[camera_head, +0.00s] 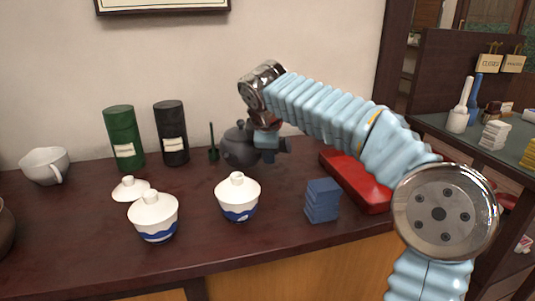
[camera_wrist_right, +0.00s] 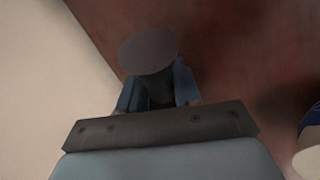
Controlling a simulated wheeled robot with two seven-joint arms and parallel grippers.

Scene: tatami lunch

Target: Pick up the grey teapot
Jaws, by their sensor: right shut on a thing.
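The grey teapot (camera_head: 238,152) stands on the dark wooden counter near the back wall, with its lid on and its handle (camera_head: 285,146) toward the right. My right gripper (camera_head: 266,140) reaches down on the teapot's right side and is shut on the handle. In the right wrist view, the round end of the handle (camera_wrist_right: 148,50) shows between the blue fingers of my right gripper (camera_wrist_right: 158,92). The head view does not show any clear gap between the teapot and the counter. My left gripper is not in view.
A green canister (camera_head: 122,130) and a black canister (camera_head: 170,125) stand left of the teapot, with a dark green whisk-like item (camera_head: 213,153).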

